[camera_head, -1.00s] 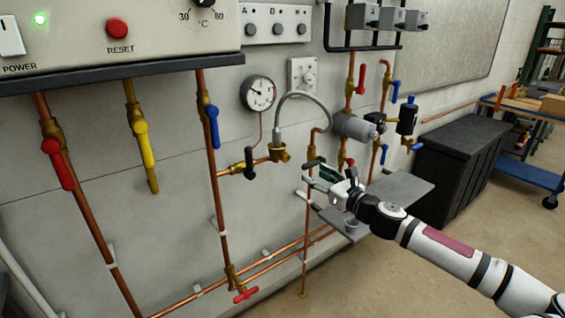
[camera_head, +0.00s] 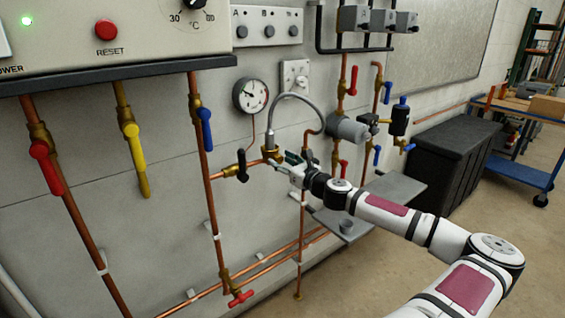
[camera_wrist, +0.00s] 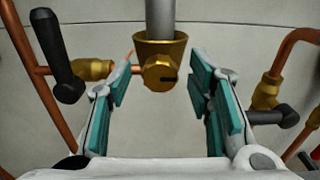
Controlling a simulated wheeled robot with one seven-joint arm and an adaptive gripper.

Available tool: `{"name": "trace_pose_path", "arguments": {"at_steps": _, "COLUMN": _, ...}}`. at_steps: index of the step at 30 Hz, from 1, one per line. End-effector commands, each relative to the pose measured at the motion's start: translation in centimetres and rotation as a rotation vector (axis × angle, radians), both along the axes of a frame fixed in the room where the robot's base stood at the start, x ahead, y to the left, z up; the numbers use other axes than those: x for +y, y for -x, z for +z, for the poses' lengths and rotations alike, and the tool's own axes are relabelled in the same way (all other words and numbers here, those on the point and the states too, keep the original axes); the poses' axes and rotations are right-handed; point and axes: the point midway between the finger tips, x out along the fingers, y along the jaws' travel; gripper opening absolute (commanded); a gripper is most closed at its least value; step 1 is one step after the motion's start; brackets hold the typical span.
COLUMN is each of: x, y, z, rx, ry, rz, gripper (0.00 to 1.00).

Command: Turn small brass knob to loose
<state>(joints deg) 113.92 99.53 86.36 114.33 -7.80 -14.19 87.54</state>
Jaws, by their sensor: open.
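The small brass knob (camera_wrist: 159,73) shows in the wrist view, on the front of a brass cup-shaped fitting (camera_wrist: 150,46), with a dark mark on its right side. A grey hose (camera_wrist: 160,18) rises out of that fitting. My gripper (camera_wrist: 156,90) is open, with teal pads to the left and right of the knob; the knob sits a little beyond the fingertips, and I see no contact. In the head view my gripper (camera_head: 283,160) is at the fitting (camera_head: 270,152), and it hides most of the knob.
A black lever (camera_wrist: 56,55) on a brass valve stands left of the knob. Copper pipes and another black handle (camera_wrist: 285,116) are at the right. A pressure gauge (camera_head: 250,95) hangs above left.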

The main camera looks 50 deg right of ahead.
Motion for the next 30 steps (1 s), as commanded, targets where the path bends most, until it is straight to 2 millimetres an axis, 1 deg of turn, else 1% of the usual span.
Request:
{"name": "trace_pose_path", "arguments": {"at_steps": 6, "x": -0.03, "y": -0.02, "z": 0.01, "rx": 0.0, "ry": 0.0, "rz": 0.0, "gripper": 0.47}}
{"name": "trace_pose_path", "arguments": {"at_steps": 7, "x": -0.02, "y": -0.01, "z": 0.01, "rx": 0.0, "ry": 0.0, "rz": 0.0, "gripper": 0.42}}
{"name": "trace_pose_path", "arguments": {"at_steps": 8, "x": -0.02, "y": -0.01, "z": 0.01, "rx": 0.0, "ry": 0.0, "rz": 0.0, "gripper": 0.35}}
{"name": "trace_pose_path", "arguments": {"at_steps": 9, "x": -0.01, "y": -0.02, "z": 0.01, "rx": 0.0, "ry": 0.0, "rz": 0.0, "gripper": 0.26}}
{"name": "trace_pose_path", "arguments": {"at_steps": 11, "x": -0.01, "y": -0.02, "z": 0.01, "rx": 0.0, "ry": 0.0, "rz": 0.0, "gripper": 0.13}}
{"name": "trace_pose_path", "arguments": {"at_steps": 12, "x": 0.0, "y": -0.02, "z": 0.01, "rx": 0.0, "ry": 0.0, "rz": 0.0, "gripper": 0.04}}
{"name": "trace_pose_path", "arguments": {"at_steps": 13, "x": 0.0, "y": -0.02, "z": 0.01, "rx": 0.0, "ry": 0.0, "rz": 0.0, "gripper": 0.0}}
{"name": "trace_pose_path", "arguments": {"at_steps": 23, "x": 0.02, "y": -0.01, "z": 0.01, "rx": 0.007, "ry": 0.028, "rz": 0.0, "gripper": 0.0}}
{"name": "trace_pose_path", "arguments": {"at_steps": 30, "x": 0.03, "y": 0.0, "z": 0.0, "rx": 0.037, "ry": 0.149, "rz": 0.0, "gripper": 0.0}}
